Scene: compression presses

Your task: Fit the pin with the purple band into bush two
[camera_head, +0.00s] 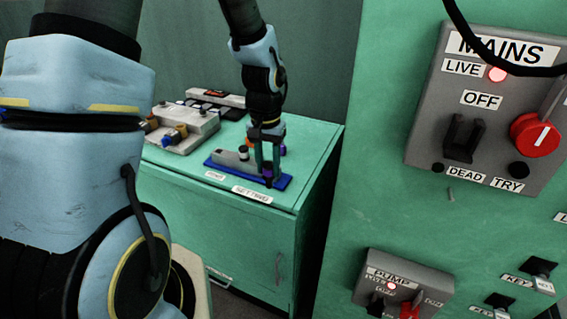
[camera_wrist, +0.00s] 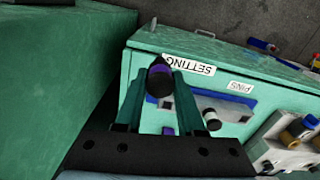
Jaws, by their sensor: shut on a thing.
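My gripper (camera_head: 267,178) is shut on the pin with the purple band (camera_wrist: 159,82), which has a dark end. In the wrist view the pin sits between my fingertips (camera_wrist: 160,68). In the head view a little purple (camera_head: 267,173) shows at the fingers, over the right end of a blue tray (camera_head: 211,163). I cannot tell whether the pin touches the tray. A grey block (camera_head: 232,160) lies on the tray. A pin with a white band (camera_wrist: 212,121) stands by the block. I cannot pick out bush two in either view.
The tray lies on a green cabinet (camera_head: 240,235) with PINS (camera_head: 215,176) and SETTING (camera_head: 252,194) labels at its front edge. A grey fixture (camera_head: 195,128) with brass and blue fittings stands behind left. An orange thing (camera_head: 255,149) shows beside my gripper. A MAINS panel (camera_head: 420,135) is right.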

